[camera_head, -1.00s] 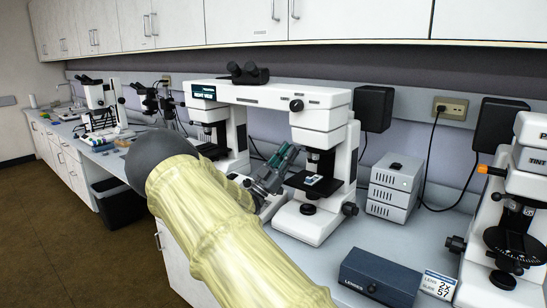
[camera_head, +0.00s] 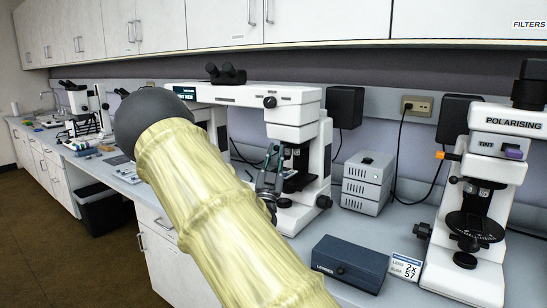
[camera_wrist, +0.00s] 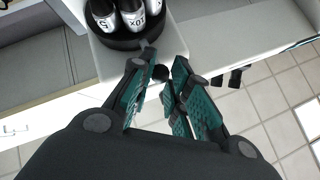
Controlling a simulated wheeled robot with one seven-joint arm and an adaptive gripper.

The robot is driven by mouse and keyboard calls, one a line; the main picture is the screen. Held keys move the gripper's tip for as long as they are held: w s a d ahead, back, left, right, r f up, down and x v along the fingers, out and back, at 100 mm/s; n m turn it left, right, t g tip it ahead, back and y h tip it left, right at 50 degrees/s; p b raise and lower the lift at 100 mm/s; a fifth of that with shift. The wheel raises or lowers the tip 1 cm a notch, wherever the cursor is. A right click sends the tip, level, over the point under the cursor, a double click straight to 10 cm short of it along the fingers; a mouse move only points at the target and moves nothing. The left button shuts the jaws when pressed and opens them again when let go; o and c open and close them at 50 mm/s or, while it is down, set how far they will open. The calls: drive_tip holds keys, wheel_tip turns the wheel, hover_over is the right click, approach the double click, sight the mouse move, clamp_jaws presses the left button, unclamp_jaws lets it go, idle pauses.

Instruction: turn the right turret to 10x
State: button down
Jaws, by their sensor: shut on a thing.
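The comparison microscope (camera_head: 243,95) is white, with two heads joined by a bridge. Its right turret (camera_head: 290,150) is a small dark part under the right head, partly hidden by my gripper (camera_head: 271,158). In the wrist view the turret (camera_wrist: 140,41) is a black ring at the top with several silver objectives; one reads 10X (camera_wrist: 133,18), another shows a 5. In that view my gripper (camera_wrist: 164,60) has its teal-padded fingers close together just below the ring, around a small black part (camera_wrist: 160,70). How that part joins the turret is hard to see.
The stage (camera_head: 298,180) sits just under the turret. A grey stacked box (camera_head: 367,183), a dark lens box (camera_head: 349,262) and the polarising microscope (camera_head: 490,170) stand to the right. My arm hides part of the bench and the left head.

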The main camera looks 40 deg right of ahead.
drive_tip(key=shift+s+d, duration=0.25)
drive_tip(key=shift+s, duration=0.3)
drive_tip(key=shift+s+r, duration=0.1)
drive_tip(key=c, duration=1.3)
unclamp_jaws()
drive_tip(key=shift+d, duration=0.15)
drive_tip(key=v, duration=1.2)
drive_tip(key=shift+a, duration=0.2)
